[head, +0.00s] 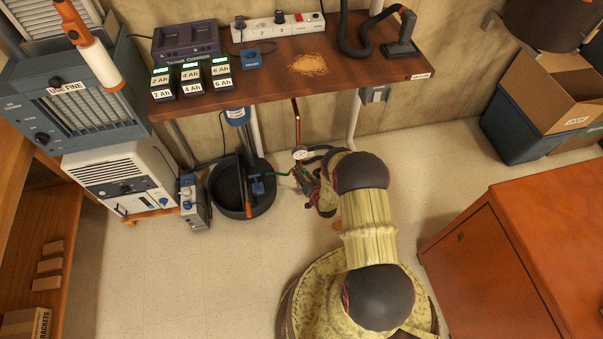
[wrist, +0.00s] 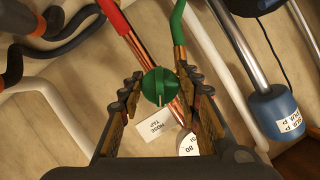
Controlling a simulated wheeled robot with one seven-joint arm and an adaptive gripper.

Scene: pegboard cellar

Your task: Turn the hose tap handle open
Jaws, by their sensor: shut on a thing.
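The hose tap handle is a round green knob (wrist: 160,86) with a raised grip bar, in the middle of the wrist view. My gripper (wrist: 161,80) has a finger on each side of it and is shut on it. A white label reading "HOSE TAP" (wrist: 155,125) lies just below the knob. Copper pipes (wrist: 137,44) run behind it. A green hose (wrist: 179,24) comes down on the right. In the head view my gripper (head: 308,181) is low by the wall, under the shelf; the knob cannot be made out there.
A wooden shelf (head: 380,71) with chargers and a power strip overhangs the tap area. A black tub (head: 226,190) stands left of my gripper. A red-brown cabinet (head: 505,265) is at right. The pale floor (head: 190,275) at front left is clear.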

